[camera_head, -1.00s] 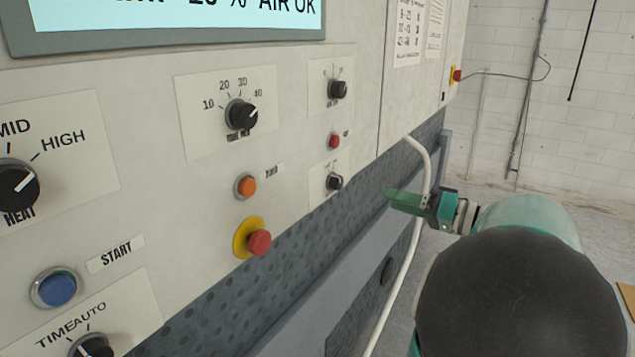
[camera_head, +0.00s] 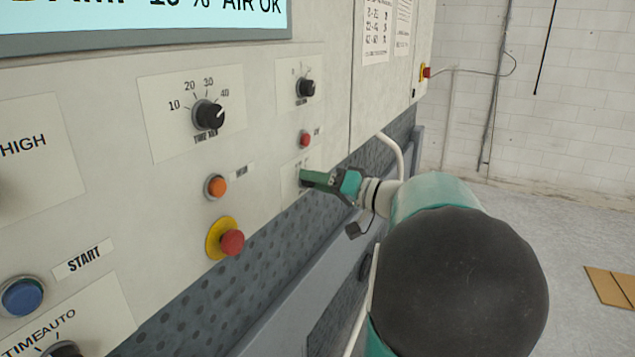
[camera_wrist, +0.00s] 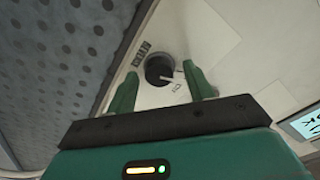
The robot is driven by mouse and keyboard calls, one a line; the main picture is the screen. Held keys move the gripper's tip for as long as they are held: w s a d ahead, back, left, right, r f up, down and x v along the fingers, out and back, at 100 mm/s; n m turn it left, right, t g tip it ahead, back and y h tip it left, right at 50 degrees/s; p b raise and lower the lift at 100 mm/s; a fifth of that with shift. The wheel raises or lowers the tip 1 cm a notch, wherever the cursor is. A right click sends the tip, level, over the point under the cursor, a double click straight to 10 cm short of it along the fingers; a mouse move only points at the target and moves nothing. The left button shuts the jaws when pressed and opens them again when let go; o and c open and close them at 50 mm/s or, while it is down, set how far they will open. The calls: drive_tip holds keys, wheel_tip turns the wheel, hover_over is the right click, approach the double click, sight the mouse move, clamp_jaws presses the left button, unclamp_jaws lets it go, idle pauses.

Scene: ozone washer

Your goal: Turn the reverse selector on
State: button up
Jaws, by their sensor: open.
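The pointer aims to the lower right in that view. My green gripper (camera_head: 307,179) is at the lower right plate (camera_head: 289,181) of the panel in the head view, and it hides most of the knob there. In the wrist view my gripper's two fingers are open, one on each side of the knob. I cannot tell whether they touch it.
A small red button (camera_head: 305,139) and another black knob (camera_head: 306,88) are above my gripper. An orange button (camera_head: 215,186) and a red mushroom button (camera_head: 231,242) are to the left. A pale hose (camera_head: 392,150) hangs on the right, with open floor beyond.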

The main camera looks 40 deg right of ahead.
drive_tip(key=shift+w, duration=0.2)
drive_tip(key=shift+s, duration=0.1)
drive_tip(key=shift+c, duration=0.2)
drive_tip(key=c, duration=0.9)
drive_tip(key=shift+m, duration=3.9)
